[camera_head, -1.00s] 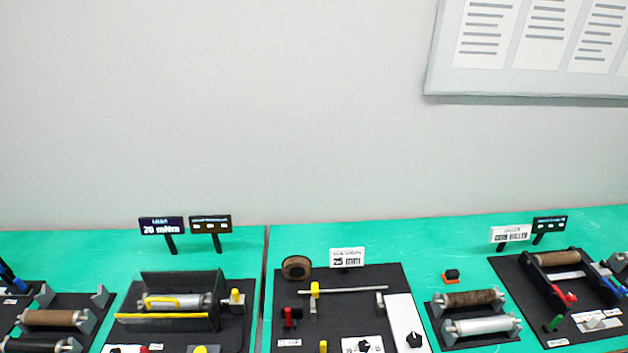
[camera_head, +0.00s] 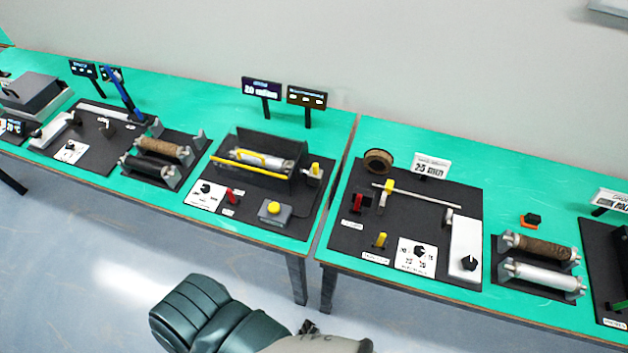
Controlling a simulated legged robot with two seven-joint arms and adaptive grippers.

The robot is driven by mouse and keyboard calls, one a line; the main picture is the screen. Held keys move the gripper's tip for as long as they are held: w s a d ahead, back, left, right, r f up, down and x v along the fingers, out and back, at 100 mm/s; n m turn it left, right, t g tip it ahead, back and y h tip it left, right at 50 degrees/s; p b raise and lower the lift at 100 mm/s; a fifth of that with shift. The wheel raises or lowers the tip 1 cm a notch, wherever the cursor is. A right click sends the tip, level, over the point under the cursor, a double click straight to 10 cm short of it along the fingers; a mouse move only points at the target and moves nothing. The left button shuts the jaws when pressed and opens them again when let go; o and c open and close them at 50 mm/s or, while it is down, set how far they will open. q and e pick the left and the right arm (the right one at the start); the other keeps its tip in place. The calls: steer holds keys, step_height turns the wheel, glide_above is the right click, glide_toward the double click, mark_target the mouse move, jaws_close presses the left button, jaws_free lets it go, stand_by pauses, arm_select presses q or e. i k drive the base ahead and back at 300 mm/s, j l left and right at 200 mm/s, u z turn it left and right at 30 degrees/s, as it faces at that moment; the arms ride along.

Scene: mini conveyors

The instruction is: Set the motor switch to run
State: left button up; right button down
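I cannot tell which control is the motor switch. A white plate with a black rotary knob (camera_head: 205,189) lies at the front left of the black board with the yellow-barred roller unit (camera_head: 262,158). On the board to the right, a white dial plate (camera_head: 416,257) has a black knob, and a long white panel (camera_head: 464,240) has another black knob (camera_head: 469,263). The labels are too small to read. Neither gripper is clearly visible; dark green and grey parts of mine show at the bottom.
Two green tables (camera_head: 340,128) meet with a narrow gap. Brown and silver rollers (camera_head: 540,248) stand at the right, brown and black rollers (camera_head: 163,147) at the left. Display signs (camera_head: 262,90) stand behind the boards. Open grey floor (camera_head: 110,260) lies in front.

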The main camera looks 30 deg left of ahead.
mark_target(229, 191)
steer(key=k+j+u, duration=0.1)
steer(key=u, duration=0.35)
steer(key=j+u, duration=0.4)
